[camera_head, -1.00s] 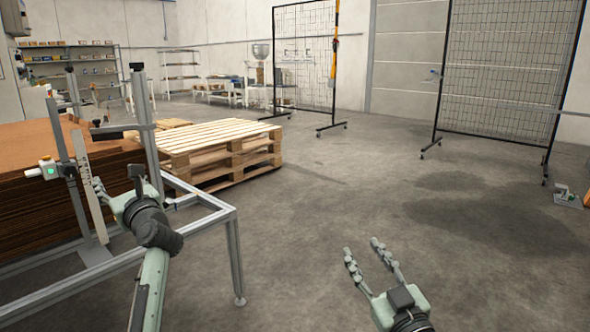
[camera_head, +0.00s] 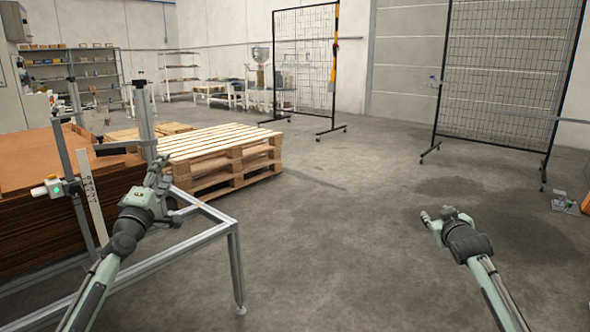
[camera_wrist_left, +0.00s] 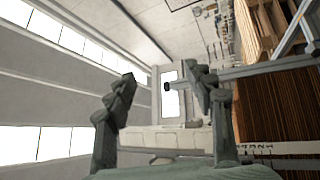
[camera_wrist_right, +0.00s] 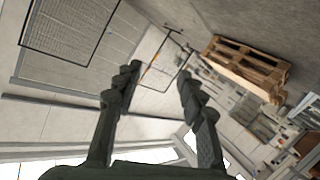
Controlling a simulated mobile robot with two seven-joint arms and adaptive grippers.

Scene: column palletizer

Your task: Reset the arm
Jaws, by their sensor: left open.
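My left gripper (camera_head: 160,172) is raised in front of the metal frame's upright post, pointing up and away, with the pallet behind it in the head view. In the left wrist view its two fingers (camera_wrist_left: 160,92) stand well apart with nothing between them. My right gripper (camera_head: 427,217) is over bare floor at the right of the head view, its fingers pointing left. In the right wrist view the fingers (camera_wrist_right: 157,80) are spread and hold nothing.
An aluminium frame (camera_head: 236,255) stands close beside my left arm. Brown stacked sheets (camera_head: 50,225) are at the left, and a wooden pallet stack (camera_head: 225,150) is behind the frame. Mesh panels (camera_head: 500,80) stand at the back. The floor (camera_head: 330,240) between my arms is clear.

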